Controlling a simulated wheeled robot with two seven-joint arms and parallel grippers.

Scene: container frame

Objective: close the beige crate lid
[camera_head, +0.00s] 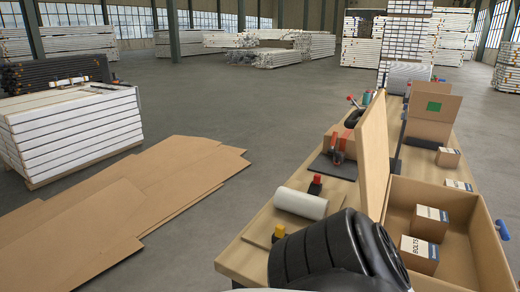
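The beige crate (452,198) stands on the wooden workbench at the lower right, cut off by the picture's bottom edge. Its lid (373,150) is open and stands nearly upright along the crate's left side. Inside the crate are two small cardboard boxes, one at the back (429,222) and one marked BOLTS (419,254). A blue handle (502,230) sticks out at the crate's right side. A black ribbed part, which looks like my own arm, covers the crate's near left corner. Neither of my gripper's fingertips can be made out.
On the workbench (240,257), a white roll (300,203), a yellow-topped item (279,232) and a red-topped bottle (315,185) lie left of the lid. An open cardboard box (430,120) and small cartons (448,157) stand behind the crate. Flat cardboard (130,205) covers the floor at left.

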